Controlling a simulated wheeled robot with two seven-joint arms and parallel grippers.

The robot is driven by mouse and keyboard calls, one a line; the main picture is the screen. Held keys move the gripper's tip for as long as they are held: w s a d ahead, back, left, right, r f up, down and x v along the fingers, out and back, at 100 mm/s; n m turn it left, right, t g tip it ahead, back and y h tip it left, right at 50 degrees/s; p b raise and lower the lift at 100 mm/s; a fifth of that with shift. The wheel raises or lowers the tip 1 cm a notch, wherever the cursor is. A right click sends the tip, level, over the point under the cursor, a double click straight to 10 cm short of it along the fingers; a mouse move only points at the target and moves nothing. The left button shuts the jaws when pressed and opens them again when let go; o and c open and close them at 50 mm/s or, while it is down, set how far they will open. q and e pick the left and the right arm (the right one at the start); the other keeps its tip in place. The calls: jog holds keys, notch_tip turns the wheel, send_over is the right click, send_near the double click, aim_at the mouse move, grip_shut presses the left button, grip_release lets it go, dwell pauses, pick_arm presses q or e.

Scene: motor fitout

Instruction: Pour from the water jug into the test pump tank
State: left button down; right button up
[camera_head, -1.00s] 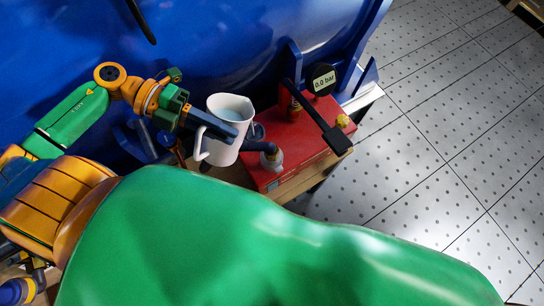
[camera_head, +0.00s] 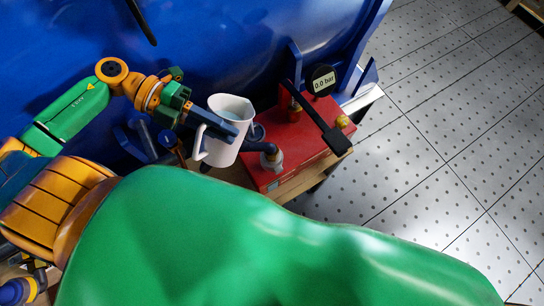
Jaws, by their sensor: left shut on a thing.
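The white water jug (camera_head: 221,151) is in the upper middle of the head view, close to upright, with pale water visible inside its open top. My left gripper (camera_head: 222,129) is shut on the jug near its handle side, its dark fingers reaching in from the left. The red test pump tank (camera_head: 300,135) sits just right of the jug, with a dark lever, a gauge (camera_head: 323,79) reading 0.0 bar and a grey fitting on top. I cannot tell whether the jug touches the bench beneath it. My right gripper is not in view.
A wooden bench edge (camera_head: 312,177) shows under the tank. A large blue body (camera_head: 220,40) with blue brackets stands behind. The dotted grey floor (camera_head: 450,130) on the right is clear. A large green surface of my own fills the lower view.

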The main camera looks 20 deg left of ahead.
pick_arm(q)
jog(key=shift+w+r, duration=0.1)
jog(key=shift+r, duration=0.1)
dwell(0.3)
jog(key=shift+w+r, duration=0.1)
jog(key=shift+r, duration=0.1)
dwell(0.4)
jog(key=shift+r+n+g, duration=0.2)
jog(key=shift+n+g, duration=0.2)
jog(key=shift+w, duration=0.1)
jog(key=shift+w+d+r+y, duration=0.1)
jog(key=shift+r+y, duration=0.1)
jog(key=shift+y, duration=0.1)
jog(key=shift+b, duration=0.3)
jog(key=shift+w+r+n+g, duration=0.1)
jog(key=shift+r+n+g, duration=0.1)
jog(key=shift+n+g, duration=0.1)
